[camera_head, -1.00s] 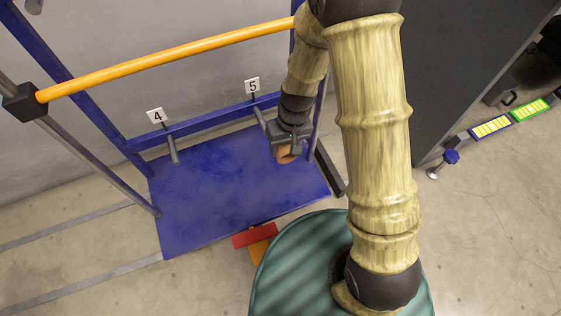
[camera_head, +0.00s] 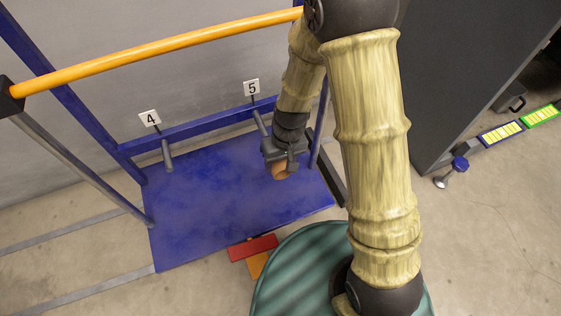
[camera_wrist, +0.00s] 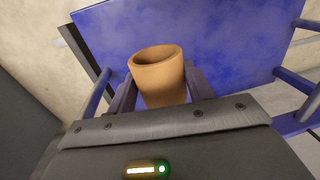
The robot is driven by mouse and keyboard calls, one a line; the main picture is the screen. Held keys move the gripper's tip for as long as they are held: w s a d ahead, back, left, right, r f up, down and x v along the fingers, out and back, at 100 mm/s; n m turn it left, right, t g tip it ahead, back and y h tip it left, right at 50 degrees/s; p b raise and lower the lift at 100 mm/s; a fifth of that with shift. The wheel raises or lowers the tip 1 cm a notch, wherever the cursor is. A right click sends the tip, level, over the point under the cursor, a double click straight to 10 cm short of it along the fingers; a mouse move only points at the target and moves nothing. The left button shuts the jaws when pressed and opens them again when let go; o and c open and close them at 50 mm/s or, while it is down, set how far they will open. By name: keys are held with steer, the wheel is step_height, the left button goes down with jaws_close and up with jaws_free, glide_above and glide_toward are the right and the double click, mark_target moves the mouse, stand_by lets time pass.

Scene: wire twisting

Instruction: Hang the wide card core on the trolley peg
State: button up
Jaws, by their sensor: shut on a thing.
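The wide card core (camera_head: 280,171) is a tan, open-ended tube. My gripper (camera_head: 282,158) is shut on it and holds it above the blue trolley deck (camera_head: 210,215). In the wrist view the core (camera_wrist: 158,80) sits between my gripper's two fingers (camera_wrist: 160,95), its open end facing up and its hollow showing. The trolley has two grey pegs on its blue back rail: peg 5 (camera_head: 262,123), just left of my gripper, and peg 4 (camera_head: 167,156), farther left. Both pegs look bare. The core is apart from peg 5.
An orange handle bar (camera_head: 150,52) crosses the trolley above the deck. A blue post (camera_head: 322,115) stands right of my gripper. A dark cabinet (camera_head: 470,70) stands to the right. Red (camera_head: 253,247) and orange (camera_head: 257,265) pieces lie by the deck's front edge. The deck is clear.

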steer(key=shift+w+a+p, duration=0.4)
steer(key=shift+w, duration=0.4)
steer(key=shift+w+a+p, duration=0.35)
steer(key=shift+w+p, duration=0.05)
steer(key=shift+w, duration=0.4)
steer(key=shift+w+a+p, duration=0.4)
steer(key=shift+w, duration=0.4)
steer(key=shift+p, duration=0.45)
steer(key=shift+s, duration=0.1)
steer(key=shift+p, duration=0.55)
steer(key=shift+w+a, duration=0.25)
steer(key=shift+w, duration=0.3)
